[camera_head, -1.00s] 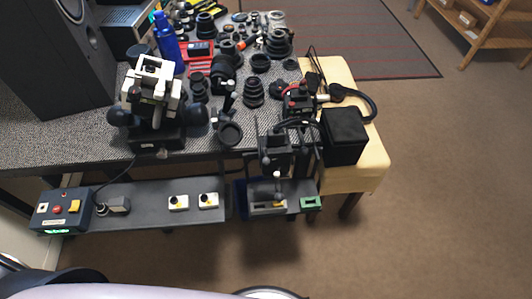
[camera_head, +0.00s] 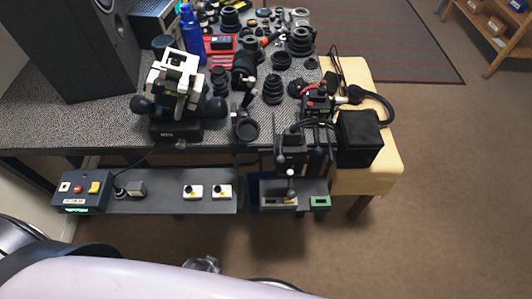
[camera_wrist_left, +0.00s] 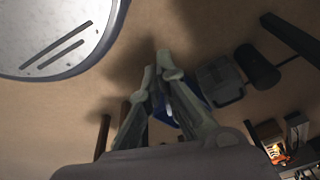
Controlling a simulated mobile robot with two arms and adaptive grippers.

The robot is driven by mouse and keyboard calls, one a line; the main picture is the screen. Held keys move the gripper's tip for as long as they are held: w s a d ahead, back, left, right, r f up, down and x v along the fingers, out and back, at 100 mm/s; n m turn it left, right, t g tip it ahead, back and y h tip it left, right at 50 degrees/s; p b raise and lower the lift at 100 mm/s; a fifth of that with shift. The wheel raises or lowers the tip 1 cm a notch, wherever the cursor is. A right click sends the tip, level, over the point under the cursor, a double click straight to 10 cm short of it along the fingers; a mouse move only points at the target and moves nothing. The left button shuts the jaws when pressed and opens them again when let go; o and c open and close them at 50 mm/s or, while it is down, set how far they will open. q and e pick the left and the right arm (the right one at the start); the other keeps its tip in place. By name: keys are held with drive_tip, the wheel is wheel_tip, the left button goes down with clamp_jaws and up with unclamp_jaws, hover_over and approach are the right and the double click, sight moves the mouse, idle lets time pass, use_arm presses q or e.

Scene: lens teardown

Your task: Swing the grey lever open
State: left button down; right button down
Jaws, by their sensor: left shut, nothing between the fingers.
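A grey box with a pale slot (camera_head: 279,204) sits on the low shelf at the front, below the table edge. A small upright rod with round knobs (camera_head: 290,182) stands just behind it, under a black rig (camera_head: 292,150). I cannot tell for sure which part is the grey lever. My left gripper (camera_wrist_left: 156,62) shows in the left wrist view, its fingers shut and empty over the floor. A blue part and dark shapes lie beyond the fingers there, apart from them as far as I can tell. My right gripper is not in view.
A green-framed block (camera_head: 320,202) is beside the grey box. The table above is crowded with lens parts. The floor in front is clear.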

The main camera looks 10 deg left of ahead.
use_arm(q)
drive_tip(key=w+r+t+p, duration=0.1)
drive_tip(key=w+r, duration=0.3)
drive_tip(key=r, duration=0.5)
drive_tip(key=w+r+p, duration=0.1)
drive_tip(key=w+r, duration=0.3)
drive_tip(key=r, duration=0.6)
drive_tip(key=w+a+r+t, duration=0.1)
drive_tip(key=w+r, duration=0.1)
drive_tip(key=w, duration=0.1)
drive_tip(key=w+a+r+t, duration=0.1)
drive_tip(key=w+r+t, duration=0.1)
drive_tip(key=w, duration=0.1)
drive_tip(key=w+r+t, duration=0.2)
drive_tip(key=w, duration=0.1)
drive_tip(key=shift+w+a+r+m+p, duration=0.2)
drive_tip(key=shift+w+a+m+p, duration=0.1)
drive_tip(key=shift+a+p, duration=0.1)
drive_tip(key=w+d+r+m+t+h+p, duration=0.15)
drive_tip(key=w+r+m+t+h, duration=0.4)
drive_tip(key=r, duration=0.75)
drive_tip(key=s+d+r+m+g+h, duration=0.1)
drive_tip(key=s+r+m+g+h, duration=0.3)
drive_tip(key=s+r+g+h, duration=0.2)
drive_tip(key=h, duration=0.2)
drive_tip(key=shift+s+d+g+h, duration=0.15)
drive_tip(key=shift+d+g+h, duration=0.1)
drive_tip(key=shift+g+h, duration=0.1)
drive_tip(key=shift+r+m, duration=0.1)
drive_tip(key=shift+m, duration=0.15)
